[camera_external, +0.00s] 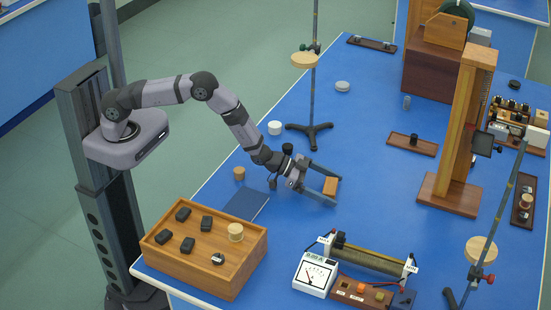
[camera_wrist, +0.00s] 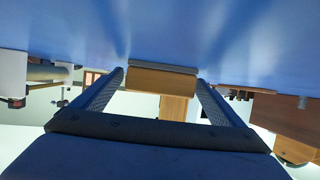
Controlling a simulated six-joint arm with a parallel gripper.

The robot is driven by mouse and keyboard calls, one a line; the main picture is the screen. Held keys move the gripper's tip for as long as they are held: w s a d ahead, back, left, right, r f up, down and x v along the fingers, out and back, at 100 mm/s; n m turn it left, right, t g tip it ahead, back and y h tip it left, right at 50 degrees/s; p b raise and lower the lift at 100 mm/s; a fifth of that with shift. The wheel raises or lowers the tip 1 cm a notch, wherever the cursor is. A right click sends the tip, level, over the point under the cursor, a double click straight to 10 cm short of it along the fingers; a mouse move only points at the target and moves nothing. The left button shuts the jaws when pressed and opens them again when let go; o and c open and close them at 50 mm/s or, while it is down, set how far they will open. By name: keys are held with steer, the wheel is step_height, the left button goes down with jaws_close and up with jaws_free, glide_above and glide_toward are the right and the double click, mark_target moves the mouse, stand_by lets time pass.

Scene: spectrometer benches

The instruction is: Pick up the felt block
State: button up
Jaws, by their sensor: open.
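The felt block (camera_external: 330,186) is a small wood-coloured block on the blue bench. In the wrist view the block (camera_wrist: 162,78) shows a tan face with a grey strip along the bench side. My gripper (camera_external: 336,192) is low over the bench and open, with one finger on each side of the block. In the wrist view the fingers of my gripper (camera_wrist: 161,82) reach toward both ends of the block, and gaps show between. Whether either finger touches it I cannot tell.
A meter (camera_external: 315,275) and a slide-wire coil (camera_external: 370,257) stand in front of my gripper. A wooden box (camera_external: 205,262) and a dark blue book (camera_external: 246,204) are at the left. A tripod stand (camera_external: 310,128) is behind, and a wooden frame (camera_external: 450,195) is at the right.

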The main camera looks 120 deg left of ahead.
mark_target(331, 185)
steer(key=c, duration=1.1)
steer(key=shift+c, duration=0.2)
steer(key=shift+r, duration=0.15)
step_height(331, 185, up, 8)
steer(key=shift+r+b, duration=0.25)
steer(key=shift+b, duration=0.9)
steer(key=shift+a+r, duration=0.1)
steer(key=shift+r, duration=0.55)
